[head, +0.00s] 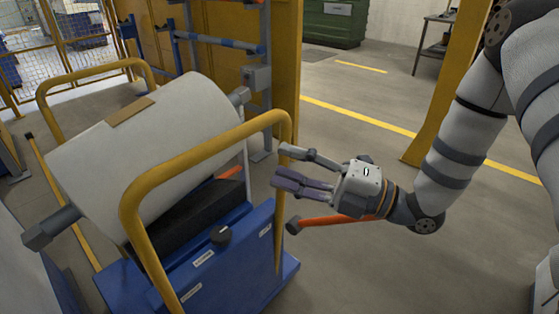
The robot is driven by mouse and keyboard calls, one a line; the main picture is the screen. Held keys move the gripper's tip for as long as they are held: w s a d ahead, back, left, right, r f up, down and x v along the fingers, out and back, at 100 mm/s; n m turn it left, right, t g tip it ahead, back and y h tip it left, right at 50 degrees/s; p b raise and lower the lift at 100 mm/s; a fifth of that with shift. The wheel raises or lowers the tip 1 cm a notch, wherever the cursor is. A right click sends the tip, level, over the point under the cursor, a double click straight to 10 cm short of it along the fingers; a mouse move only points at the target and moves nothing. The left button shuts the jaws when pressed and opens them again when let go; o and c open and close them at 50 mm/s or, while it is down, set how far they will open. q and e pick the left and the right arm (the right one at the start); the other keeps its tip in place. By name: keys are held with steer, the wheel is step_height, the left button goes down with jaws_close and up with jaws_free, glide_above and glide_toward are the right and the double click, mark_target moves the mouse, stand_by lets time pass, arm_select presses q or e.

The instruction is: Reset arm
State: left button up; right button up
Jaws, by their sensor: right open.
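My right gripper (303,172) is in the middle of the head view, with its arm coming in from the right. Its fingers are apart and point left, and nothing shows between them. The fingertips are close to the yellow rail (205,150) of a blue cart (235,265); I cannot tell whether they touch it. A large white film roll (150,150) lies on the cart, with a brown strip (131,111) on top. An orange bar with a dark end (330,220) sticks out below the gripper; its link to the cart is partly hidden. My left gripper does not show.
A yellow post (447,90) stands behind my right arm. A yellow frame with blue bars (215,42) stands behind the cart. A green cabinet (333,22) and a metal table (432,40) are at the back. The grey floor right of the cart is clear.

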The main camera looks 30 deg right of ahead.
stand_by(0.4)
steer(key=s+a+f+m+g+h+p, duration=0.1)
steer(key=s+f+m+g+h, duration=0.1)
steer(key=f+m+h, duration=0.5)
steer(key=s+a+f+m+g, duration=0.15)
steer(key=f+m, duration=0.35)
steer(key=f, duration=0.5)
steer(key=s+f+m+g+h, duration=0.3)
steer(key=s+f+m+g, duration=0.4)
steer(key=s+f, duration=0.4)
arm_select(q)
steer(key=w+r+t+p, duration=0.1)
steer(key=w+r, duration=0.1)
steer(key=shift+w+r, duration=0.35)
arm_select(e)
steer(key=s+d+f+m+g+h, duration=0.1)
steer(key=s+m+g, duration=0.2)
steer(key=s, duration=0.7)
steer(key=s+d+m+g+h, duration=0.1)
steer(key=s+m+g+h, duration=0.1)
steer(key=s+m, duration=0.4)
steer(key=s+g, duration=0.1)
steer(key=s, duration=0.4)
steer(key=shift+f+g+h, duration=0.3)
steer(key=shift+f+g, duration=0.05)
steer(key=shift+f, duration=0.05)
